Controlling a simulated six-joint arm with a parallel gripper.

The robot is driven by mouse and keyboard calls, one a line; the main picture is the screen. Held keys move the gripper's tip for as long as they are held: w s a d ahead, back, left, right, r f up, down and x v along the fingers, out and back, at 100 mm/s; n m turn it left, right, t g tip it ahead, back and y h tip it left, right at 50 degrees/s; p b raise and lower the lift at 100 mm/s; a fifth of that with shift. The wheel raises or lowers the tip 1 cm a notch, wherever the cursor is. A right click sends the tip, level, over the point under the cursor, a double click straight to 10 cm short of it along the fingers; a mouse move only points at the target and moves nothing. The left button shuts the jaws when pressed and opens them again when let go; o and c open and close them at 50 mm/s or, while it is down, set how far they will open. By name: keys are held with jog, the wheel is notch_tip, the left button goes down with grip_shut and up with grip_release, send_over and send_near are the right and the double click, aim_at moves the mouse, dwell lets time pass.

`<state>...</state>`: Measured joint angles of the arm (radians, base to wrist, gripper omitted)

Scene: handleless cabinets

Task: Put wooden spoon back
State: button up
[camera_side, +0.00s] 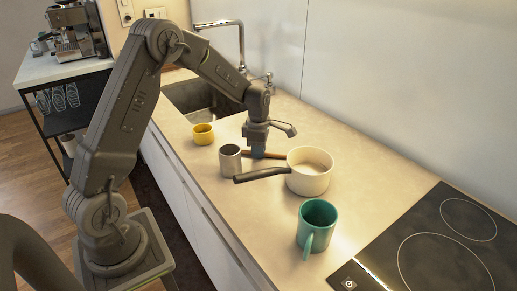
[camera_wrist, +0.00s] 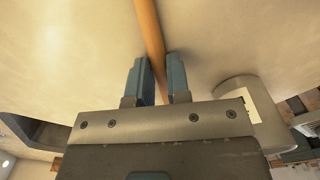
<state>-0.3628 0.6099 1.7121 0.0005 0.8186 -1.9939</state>
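The wooden spoon (camera_side: 274,155) lies on the counter, partly hidden behind my gripper and the pot. In the wrist view its brown handle (camera_wrist: 149,25) runs between the two blue fingers. My gripper (camera_side: 257,152) points down, low over the counter at the spoon. In the wrist view my gripper (camera_wrist: 158,68) is open, with a finger on each side of the handle and a visible gap at the left finger. A grey metal cup (camera_side: 230,162) stands upright to the left of my gripper; a grey cylinder, apparently this cup, shows at right in the wrist view (camera_wrist: 238,90).
A white pot (camera_side: 309,180) with a dark handle (camera_side: 262,174) stands close to the right of my gripper. A yellow cup (camera_side: 203,134) is left, near the sink (camera_side: 200,98). A teal mug (camera_side: 317,222) and a cooktop (camera_side: 440,245) are at the front right.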

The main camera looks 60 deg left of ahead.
jog(key=o, duration=0.4)
jog(key=shift+r, duration=0.15)
notch_tip(320, 180, up, 12)
jog(key=s+d+r+m+t, duration=0.1)
jog(key=s+d+r+m, duration=0.4)
jog(key=d+r+m, duration=0.1)
jog(key=s+d+m+t, duration=0.1)
jog(key=s+d+m, duration=0.2)
jog(key=s+m, duration=0.3)
jog(key=s+d+r+m+t, duration=0.1)
jog(key=s+d+m+t, duration=0.1)
jog(key=s+d+m, duration=0.2)
jog(key=s+d+m+t, duration=0.1)
jog(key=s+d+m, duration=0.2)
jog(key=s+m, duration=0.6)
jog(key=shift+s+d+r+m+t, duration=0.2)
jog(key=shift+d+m+t, duration=0.15)
jog(key=shift+m, duration=0.65)
